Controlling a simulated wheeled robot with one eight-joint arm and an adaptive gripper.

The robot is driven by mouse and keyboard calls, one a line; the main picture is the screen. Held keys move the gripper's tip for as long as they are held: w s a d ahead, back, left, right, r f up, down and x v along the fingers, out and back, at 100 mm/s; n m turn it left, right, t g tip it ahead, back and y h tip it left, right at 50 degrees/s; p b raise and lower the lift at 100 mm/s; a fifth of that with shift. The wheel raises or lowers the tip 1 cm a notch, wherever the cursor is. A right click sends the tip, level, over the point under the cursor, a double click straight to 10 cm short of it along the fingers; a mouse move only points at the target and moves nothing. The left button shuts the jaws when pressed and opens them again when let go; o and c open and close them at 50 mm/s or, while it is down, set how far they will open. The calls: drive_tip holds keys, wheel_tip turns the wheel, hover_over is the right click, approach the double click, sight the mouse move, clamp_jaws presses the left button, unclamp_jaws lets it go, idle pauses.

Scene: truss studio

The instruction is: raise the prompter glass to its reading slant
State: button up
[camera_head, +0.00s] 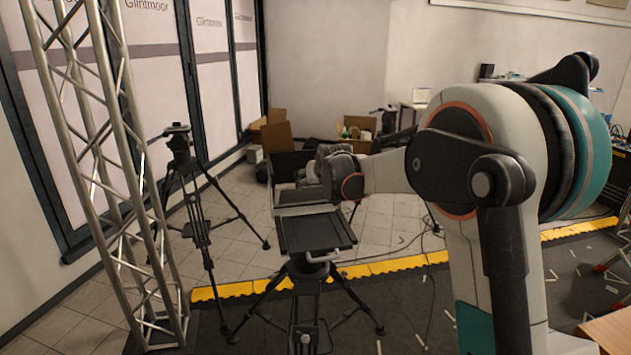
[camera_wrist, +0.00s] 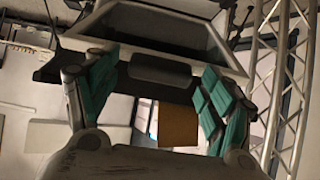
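The prompter stands on a black tripod in the middle of the head view. Its dark flat tray (camera_head: 318,233) with a pale front handle (camera_head: 322,257) lies level toward me. Behind it are a pale-edged frame (camera_head: 300,210) and a dark upright hood panel (camera_head: 289,163). My gripper (camera_head: 325,168) is at this frame, and its fingers hide part of it. A dark rounded tab (camera_wrist: 160,70) shows between my gripper's teal fingers (camera_wrist: 158,78), which are spread apart. Contact cannot be told.
A second tripod (camera_head: 197,200) and a silver truss tower (camera_head: 110,180) stand left. Cardboard boxes (camera_head: 276,138) sit by the back wall. A yellow edge strip (camera_head: 390,264) and cables (camera_head: 415,240) cross the floor. The truss also shows in the wrist view (camera_wrist: 285,90).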

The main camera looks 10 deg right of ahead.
idle(0.3)
drive_tip(key=v, duration=1.2)
drive_tip(key=shift+s, duration=0.1)
drive_tip(key=s+f+g+b, duration=0.1)
drive_tip(key=s+f+b, duration=0.5)
drive_tip(key=s+f, duration=0.4)
drive_tip(key=s+f+g+b, duration=0.1)
drive_tip(key=s+f+b, duration=0.6)
drive_tip(key=s+f, duration=0.4)
drive_tip(key=s+f+g+b, duration=0.2)
drive_tip(key=s+f+b, duration=0.5)
drive_tip(key=s, duration=1.3)
wheel_tip(320, 180, down, 3)
drive_tip(key=shift+s+f, duration=0.15)
drive_tip(key=shift+s, duration=0.15)
drive_tip(key=shift+d, duration=0.1)
drive_tip(key=shift+c, duration=0.3)
